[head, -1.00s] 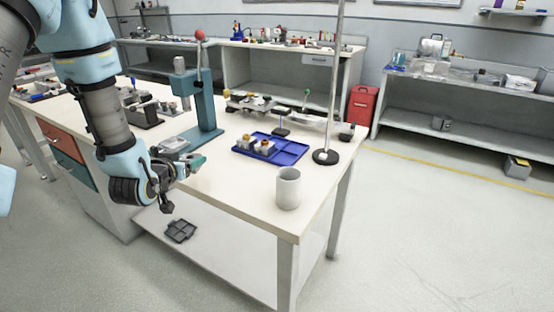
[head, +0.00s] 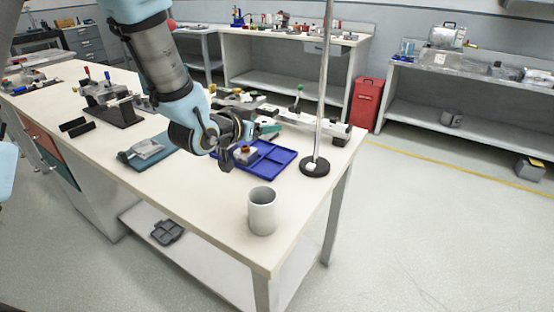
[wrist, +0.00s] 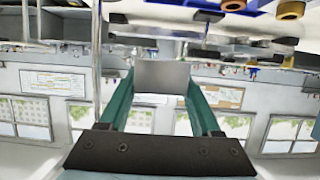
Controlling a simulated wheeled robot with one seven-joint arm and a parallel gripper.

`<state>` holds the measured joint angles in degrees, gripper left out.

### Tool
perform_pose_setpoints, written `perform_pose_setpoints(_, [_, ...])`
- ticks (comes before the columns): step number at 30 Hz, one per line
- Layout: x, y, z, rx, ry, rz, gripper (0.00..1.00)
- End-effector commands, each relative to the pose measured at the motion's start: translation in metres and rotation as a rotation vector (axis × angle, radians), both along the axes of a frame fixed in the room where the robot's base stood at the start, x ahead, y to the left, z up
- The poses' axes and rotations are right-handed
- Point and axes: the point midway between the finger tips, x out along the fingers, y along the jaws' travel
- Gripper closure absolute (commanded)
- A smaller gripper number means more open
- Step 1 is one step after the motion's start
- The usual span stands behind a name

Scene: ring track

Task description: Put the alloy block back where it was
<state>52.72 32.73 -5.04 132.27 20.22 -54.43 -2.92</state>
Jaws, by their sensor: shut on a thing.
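The alloy block (wrist: 162,77) is a plain grey, flat-faced piece between the teal fingers of my gripper in the wrist view. My gripper (head: 270,129) is shut on it. In the head view the gripper hangs above the back left part of the blue tray (head: 283,158), and I cannot make out the block clearly there. The tray has compartments. A small part with a brass-coloured top (head: 245,153) sits in its left side, and the front right compartments look empty. My arm hides the tray's back left corner.
A rod stand with a black base (head: 315,168) rises right of the tray. A teal base with a grey vise (head: 147,149) lies left of my gripper. The tabletop (head: 195,190) between vise and mug is clear.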

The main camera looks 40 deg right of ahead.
Motion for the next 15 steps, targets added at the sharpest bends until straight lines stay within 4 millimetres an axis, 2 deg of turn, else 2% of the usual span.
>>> perform_pose_setpoints(2, [0.000, 0.000, -0.002, 0.000, 0.000, 0.000, 1.00])
perform_pose_setpoints(10, [0.000, 0.000, -0.043, 0.003, 0.003, 0.000, 1.00])
perform_pose_setpoints(15, [0.000, 0.000, -0.057, 0.000, 0.001, -0.001, 1.00])
